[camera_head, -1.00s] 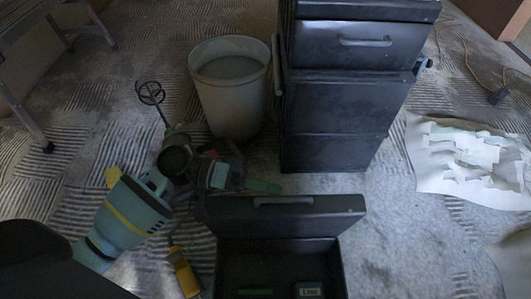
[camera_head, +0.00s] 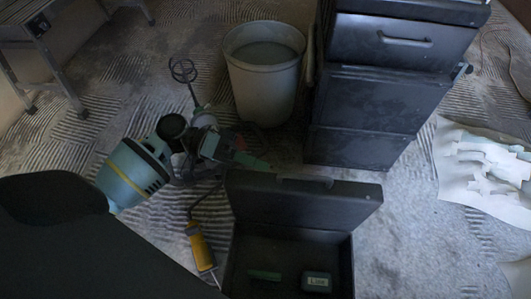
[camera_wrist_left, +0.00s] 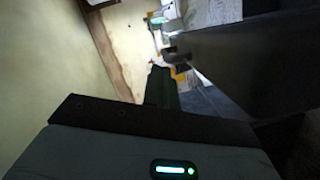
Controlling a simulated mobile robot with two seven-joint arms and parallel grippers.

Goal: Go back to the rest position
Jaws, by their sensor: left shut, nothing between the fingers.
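My left gripper (camera_head: 258,162) is in the middle of the head view, at the end of my teal arm coming in from the left. Its slim green fingers are shut and empty. It hangs in front of the mixer (camera_head: 183,72), whose wire paddle points up, and shows just behind the open toolbox's lid. Much of the mixer's body is hidden behind my arm. My right gripper is not in view. The left wrist view shows mostly a pale wall (camera_wrist_left: 50,60) and dark parts close to the lens.
A grey bucket (camera_head: 262,88) stands behind the gripper. A black drawer stack (camera_head: 370,95) is right of it. The open toolbox (camera_head: 305,208) holds a box marked "Lime" (camera_head: 316,282). A white crumpled sheet (camera_head: 485,170) lies at right.

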